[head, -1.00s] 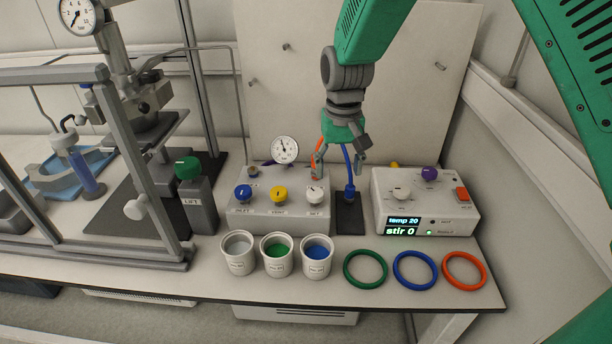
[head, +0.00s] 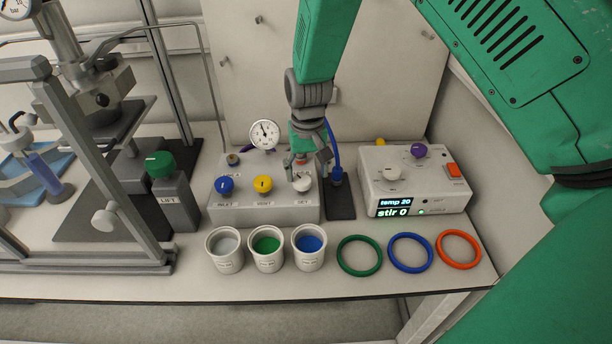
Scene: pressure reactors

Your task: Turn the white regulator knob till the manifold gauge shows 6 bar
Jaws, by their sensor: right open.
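The white regulator knob (head: 302,184), above the SET label, is at the right end of the grey manifold box (head: 240,207). The manifold gauge (head: 264,134) is a white dial standing at the back of the box; its needle points up and to the left, and its numbers are too small to read. My right gripper (head: 304,174) points down just above and behind the white knob, its fingers apart, one on each side. I cannot tell whether a finger touches the knob. My left gripper is not in the picture.
Blue (head: 225,186) and yellow (head: 263,184) knobs sit left of the white one. Three cups (head: 267,262) and three rings (head: 410,266) lie in front. A blue hose (head: 333,145) runs close to my gripper's right. The stirrer unit (head: 414,205) stands further right.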

